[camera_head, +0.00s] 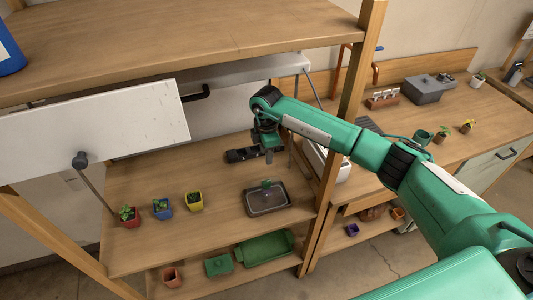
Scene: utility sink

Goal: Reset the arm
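My green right arm reaches in from the right. Its gripper (268,154) hangs over the wooden shelf (225,170), behind a small dark tray (252,210). A dark piece beside the gripper makes its fingers hard to separate, and I cannot tell whether they are open or shut. A small green item (266,184) is at the tray, clear of the gripper. My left gripper is not in view.
Red (129,217), blue (163,209) and yellow (195,202) potted plants stand at the shelf's front left. A wooden post (362,60) rises close to my arm. A white panel (95,135) is at left. A workbench (470,100) stands at right.

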